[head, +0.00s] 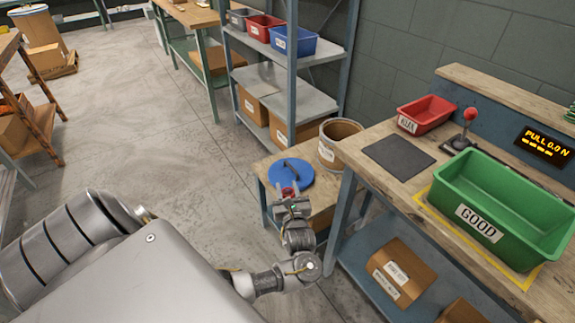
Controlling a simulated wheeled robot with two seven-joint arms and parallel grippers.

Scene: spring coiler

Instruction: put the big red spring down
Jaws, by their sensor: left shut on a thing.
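My left gripper (290,191) is in the middle of the head view, over the low wooden-topped stand. It is shut on a small patch of red, which I take to be the big red spring (289,192). The fingers hide most of the spring, and its coils are too small to make out. It shows at the near edge of a round blue lid (303,179) with a dark handle. I cannot tell whether the spring touches the lid. My right gripper is not in view.
An open drum (341,139) stands at the back of the low stand (323,196). On the workbench to the right are a red bin (427,113), a dark mat (398,158), a red-knobbed lever (468,117) and a green GOOD bin (505,205). Shelving (289,60) stands behind. The floor at left is open.

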